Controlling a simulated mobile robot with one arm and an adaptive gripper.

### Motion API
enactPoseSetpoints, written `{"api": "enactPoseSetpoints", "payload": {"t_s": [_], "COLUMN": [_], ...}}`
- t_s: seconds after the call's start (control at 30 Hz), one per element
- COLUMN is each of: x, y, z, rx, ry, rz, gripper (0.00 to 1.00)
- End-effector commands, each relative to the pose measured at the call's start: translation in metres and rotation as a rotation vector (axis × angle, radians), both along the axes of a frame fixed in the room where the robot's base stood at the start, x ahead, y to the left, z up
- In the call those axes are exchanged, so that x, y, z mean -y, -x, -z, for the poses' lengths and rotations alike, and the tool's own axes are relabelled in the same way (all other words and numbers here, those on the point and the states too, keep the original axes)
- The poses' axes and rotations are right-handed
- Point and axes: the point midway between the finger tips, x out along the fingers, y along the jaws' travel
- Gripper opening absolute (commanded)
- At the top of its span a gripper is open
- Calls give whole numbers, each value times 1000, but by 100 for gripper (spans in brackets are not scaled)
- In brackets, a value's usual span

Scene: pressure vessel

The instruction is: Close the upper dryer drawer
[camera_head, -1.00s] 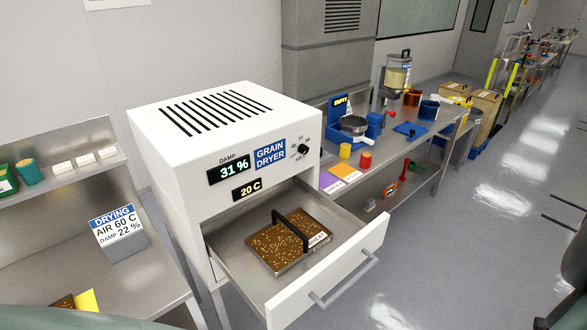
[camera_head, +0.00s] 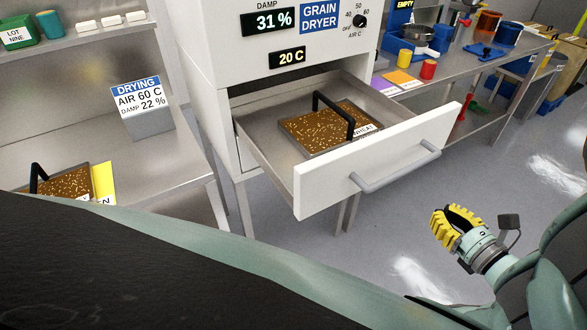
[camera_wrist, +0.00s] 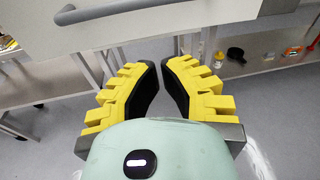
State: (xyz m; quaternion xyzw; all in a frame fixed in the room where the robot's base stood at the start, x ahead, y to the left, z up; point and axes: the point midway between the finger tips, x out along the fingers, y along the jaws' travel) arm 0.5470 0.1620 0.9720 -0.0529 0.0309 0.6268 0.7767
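The upper dryer drawer (camera_head: 375,165) is pulled well out of the white grain dryer (camera_head: 215,50) in the head view. Its grey bar handle (camera_head: 398,167) runs across the white front. Inside lies a wheat tray (camera_head: 325,128) of brown grain with a black handle. My gripper (camera_head: 452,222) is to the right of and below the drawer front, apart from it. In the wrist view, its yellow fingers (camera_wrist: 160,90) are spread with a gap between the tips and nothing held. The drawer's handle also shows at the top left there (camera_wrist: 95,10).
A steel bench (camera_head: 170,178) on the left holds a drying sign (camera_head: 140,105) and another grain tray (camera_head: 65,185). A workbench (camera_head: 480,70) with cups and blue items stands behind right. The floor right of the drawer is clear.

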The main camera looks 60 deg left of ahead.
Motion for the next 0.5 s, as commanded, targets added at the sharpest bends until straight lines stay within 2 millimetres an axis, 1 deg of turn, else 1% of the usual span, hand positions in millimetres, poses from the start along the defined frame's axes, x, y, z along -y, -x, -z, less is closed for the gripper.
{"api": "enactPoseSetpoints", "payload": {"t_s": [0.03,0.1,0.2,0.37,0.5], "x": [-1,-3,-5,-13,-30], "y": [6,15,21,23,21], "z": [5,0,-6,-9,-8], "rx": [-9,-20,-25,-27,-25], "ry": [-41,-84,-117,-126,-125], "rz": [-39,-88,-124,-138,-134], "gripper": [0,0,0,0,0]}}
